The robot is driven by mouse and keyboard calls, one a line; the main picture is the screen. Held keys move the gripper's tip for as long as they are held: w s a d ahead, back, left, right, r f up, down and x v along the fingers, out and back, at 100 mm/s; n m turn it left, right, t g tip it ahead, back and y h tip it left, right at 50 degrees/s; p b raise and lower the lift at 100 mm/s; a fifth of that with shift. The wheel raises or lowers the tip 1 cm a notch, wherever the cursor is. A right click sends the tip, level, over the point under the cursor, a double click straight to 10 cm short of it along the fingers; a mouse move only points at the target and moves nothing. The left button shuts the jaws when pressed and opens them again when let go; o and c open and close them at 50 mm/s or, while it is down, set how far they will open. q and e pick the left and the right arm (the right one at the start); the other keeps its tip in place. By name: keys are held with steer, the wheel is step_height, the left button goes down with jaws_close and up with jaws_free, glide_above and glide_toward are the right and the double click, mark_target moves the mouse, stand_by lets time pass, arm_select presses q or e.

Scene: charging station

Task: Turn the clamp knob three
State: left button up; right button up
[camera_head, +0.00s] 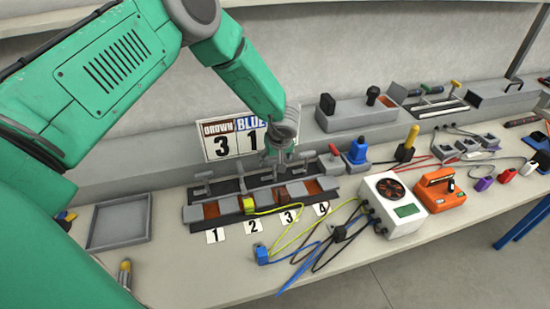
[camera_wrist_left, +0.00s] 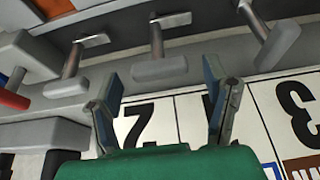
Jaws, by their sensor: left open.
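The clamp fixture (camera_head: 190,213) stands on the bench with several grey clamps along its back rail and number cards in front. Card three (camera_head: 289,216) lies before the third place. My left gripper (camera_head: 280,158) is above the back rail near the third clamp, partly hiding it. In the left wrist view, my left gripper (camera_wrist_left: 163,85) is open and empty. A grey T-shaped clamp knob (camera_wrist_left: 160,70) shows between and beyond its fingers; contact cannot be seen. Other knobs show to the left (camera_wrist_left: 66,88) and right (camera_wrist_left: 278,45). My right gripper is not in view.
A sign (camera_head: 222,140) reading brown 3 and blue 1 stands close behind the fixture. A yellow plug (camera_head: 249,205) sits in the fixture; a blue plug (camera_head: 261,255) lies in front among cables. An empty grey tray (camera_head: 120,220) lies left.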

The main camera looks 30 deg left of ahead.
arm_select(q)
steer(key=shift+w+f, duration=0.15)
steer(key=shift+f, duration=0.1)
steer(key=c, duration=1.2)
steer(key=shift+o, duration=0.2)
